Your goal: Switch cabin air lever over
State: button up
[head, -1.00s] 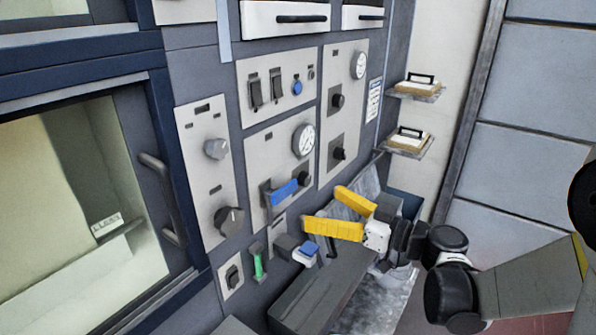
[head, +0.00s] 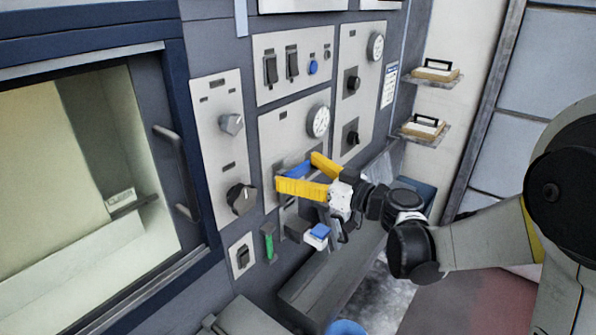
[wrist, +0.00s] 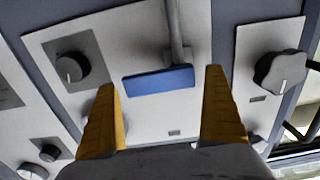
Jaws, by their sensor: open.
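A lever with a blue handle (head: 297,170) sits on the pale panel below a round gauge. I cannot read which lever is labelled cabin air. In the wrist view the blue handle (wrist: 158,82) lies crosswise at the end of a grey arm (wrist: 176,30). My gripper (head: 296,173) has yellow fingers and is open, in front of this lever. In the wrist view the fingers (wrist: 160,85) stand apart, left and right of the blue handle, with gaps on both sides. In the head view the fingers partly hide the lever.
Dark knobs (head: 240,198) are left of the lever and another (wrist: 70,67) is close by in the wrist view. A green handle (head: 268,243) and a blue-topped block (head: 318,234) sit below. An oven-like door handle (head: 178,172) stands out at the left.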

aim_at(276, 163)
jog(key=shift+c, duration=0.3)
jog(key=c, duration=1.3)
jog(key=shift+c, duration=0.2)
jog(key=n, duration=0.2)
jog(key=r+n, duration=0.1)
jog(key=shift+s+a+n, duration=0.1)
jog(key=shift+s+n, duration=0.05)
jog(key=shift+n, duration=0.25)
jog(key=n, duration=0.4)
jog(key=shift+s+a+r+n+p, duration=0.25)
jog(key=shift+s+r+n+p, duration=0.05)
jog(key=shift+s+r, duration=0.1)
jog(key=n, duration=0.3)
jog(key=shift+s+a+r+n, duration=0.2)
jog(key=shift+s+a+n, duration=0.1)
jog(key=n, duration=0.2)
jog(key=s+n, duration=0.1)
jog(key=n, duration=0.1)
jog(key=shift+a, duration=0.3)
jog(key=shift+n, duration=0.3)
